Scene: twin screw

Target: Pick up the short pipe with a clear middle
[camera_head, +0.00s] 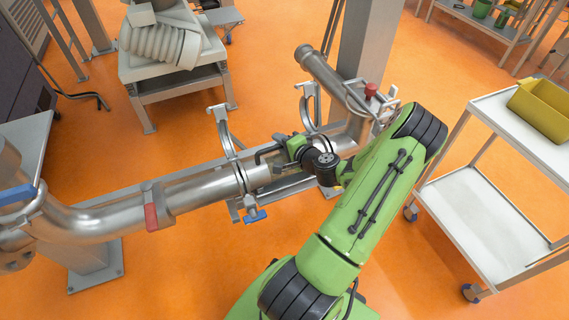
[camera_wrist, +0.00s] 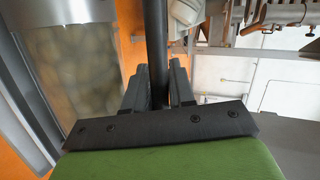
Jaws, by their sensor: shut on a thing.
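The short pipe (camera_head: 257,174) lies in the pipe line in the head view, partly hidden by my gripper and arm. Its clear middle (camera_wrist: 80,75) fills the left of the wrist view, yellowish and see-through, with a metal part at its left. A black bar handle (camera_wrist: 157,45) runs between my fingers and stands beside the clear middle. It shows as a dark bent bar in the head view (camera_head: 266,151). My gripper (camera_head: 284,150) is shut on this handle; its fingers show in the wrist view (camera_wrist: 158,88). Whether the pipe is raised from its seat I cannot tell.
Two curved clamp halves stand raised at the left (camera_head: 224,132) and right (camera_head: 309,106) of the short pipe. A grey column (camera_head: 368,45) stands behind. A white cart (camera_head: 475,200) stands at right.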

